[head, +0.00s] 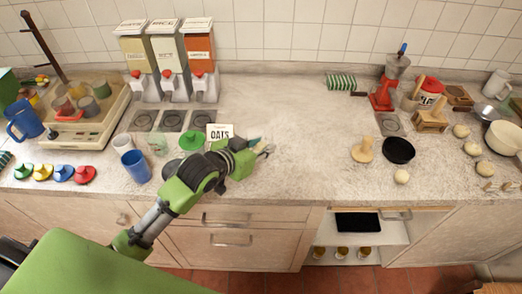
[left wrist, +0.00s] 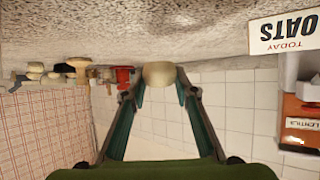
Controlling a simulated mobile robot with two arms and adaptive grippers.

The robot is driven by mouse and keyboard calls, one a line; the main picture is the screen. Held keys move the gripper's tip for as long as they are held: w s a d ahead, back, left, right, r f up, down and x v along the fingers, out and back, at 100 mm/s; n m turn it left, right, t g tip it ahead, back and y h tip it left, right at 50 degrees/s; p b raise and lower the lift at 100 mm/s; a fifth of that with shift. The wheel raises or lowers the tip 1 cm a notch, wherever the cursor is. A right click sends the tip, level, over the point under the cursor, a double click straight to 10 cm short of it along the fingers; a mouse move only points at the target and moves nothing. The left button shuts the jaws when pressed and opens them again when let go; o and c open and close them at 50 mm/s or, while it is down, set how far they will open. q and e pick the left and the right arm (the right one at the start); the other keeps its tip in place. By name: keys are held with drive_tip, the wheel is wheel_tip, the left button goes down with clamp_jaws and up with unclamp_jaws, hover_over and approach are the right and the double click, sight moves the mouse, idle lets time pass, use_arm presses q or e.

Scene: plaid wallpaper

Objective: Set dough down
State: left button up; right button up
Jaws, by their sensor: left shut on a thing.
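My left gripper (head: 266,149) is over the middle of the counter, just right of the "OATS" card. It also shows in the left wrist view (left wrist: 158,92), with its two green fingers shut on a pale, round dough ball (left wrist: 159,74) at the tips. In the head view the dough in the gripper is mostly hidden by the fingers. I cannot tell the gap between this dough and the counter (head: 300,120). Other pale dough balls lie at the right, one near the front edge (head: 402,176) and several by the white bowl (head: 505,137). My right gripper is not in view.
A black bowl (head: 398,150) and a wooden stamp (head: 362,149) stand right of centre. A blue cup (head: 135,165) stands farther left. The counter between gripper and stamp is clear.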

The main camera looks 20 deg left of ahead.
use_arm(q)
drive_tip(key=shift+w+a+f, duration=0.2)
drive_tip(key=shift+w+f, duration=0.2)
drive_tip(key=shift+f, duration=0.1)
drive_tip(key=shift+w+a+f, duration=0.15)
drive_tip(key=shift+w+f, duration=0.2)
drive_tip(key=shift+f, duration=0.15)
drive_tip(key=shift+f+p, duration=0.6)
drive_tip(key=shift+f, duration=1)
drive_tip(key=shift+f, duration=0.1)
drive_tip(key=o, duration=1.1)
drive_tip(key=shift+c, duration=0.2)
drive_tip(key=b+v, duration=0.1)
drive_tip(key=v, duration=1.1)
